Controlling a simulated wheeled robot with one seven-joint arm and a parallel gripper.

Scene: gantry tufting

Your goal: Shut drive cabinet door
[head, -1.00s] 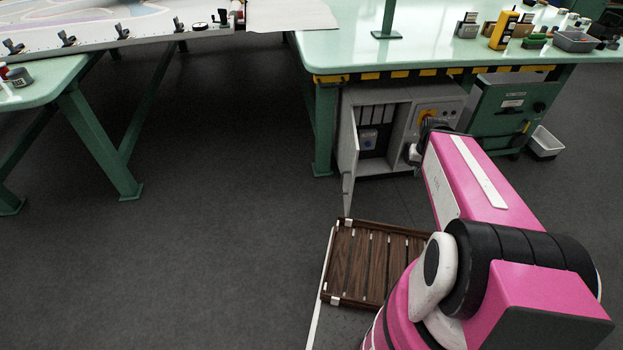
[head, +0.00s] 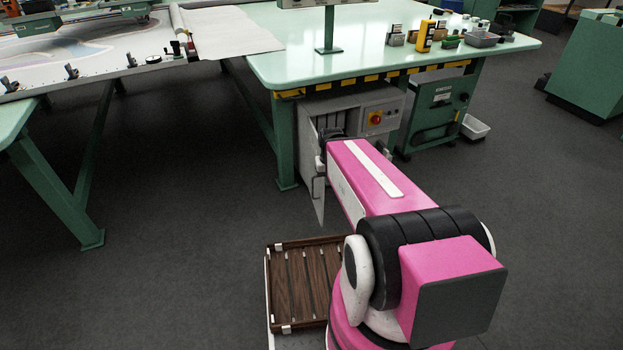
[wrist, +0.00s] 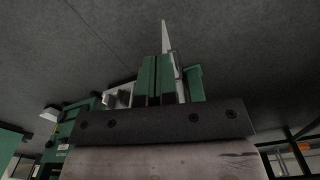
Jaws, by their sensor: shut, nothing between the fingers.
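In the wrist view the door (wrist: 166,38) appears as a thin pale strip, nearly edge-on. My gripper (wrist: 158,75) is shut and empty, close to the door; the wrist view does not show clearly whether they touch. In the head view my forearm hides the gripper and part of the cabinet opening.
A green table leg (head: 285,145) is just left of the door.

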